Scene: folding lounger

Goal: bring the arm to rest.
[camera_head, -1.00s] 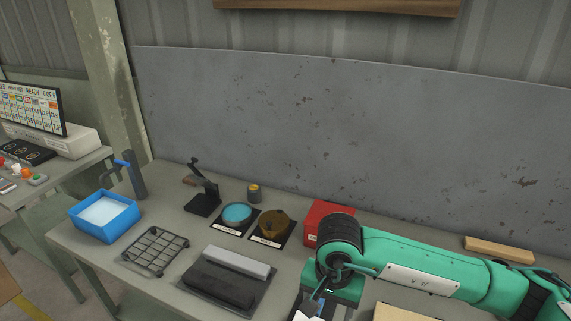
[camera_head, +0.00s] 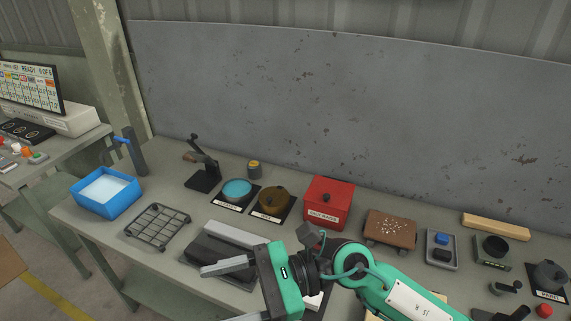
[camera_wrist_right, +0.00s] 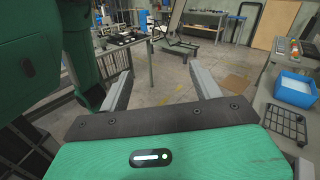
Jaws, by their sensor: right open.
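My right arm (camera_head: 418,300), green with black joints, reaches in from the lower right over the front of the workbench. Its right gripper (camera_head: 222,293) points left, with its two grey fingers spread and nothing between them. The upper finger hides part of a dark block (camera_head: 222,250) on the bench. In the right wrist view the gripper (camera_wrist_right: 158,70) is open and empty, facing the shop floor. My left gripper is not in view.
On the bench are a blue tray (camera_head: 105,208), a wire rack (camera_head: 158,226), a black lever stand (camera_head: 202,175), a teal dish (camera_head: 237,188), a brown lidded dish (camera_head: 273,200), a red box (camera_head: 329,203) and a brown speckled board (camera_head: 390,228). Open floor (camera_wrist_right: 165,100) shows in the wrist view.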

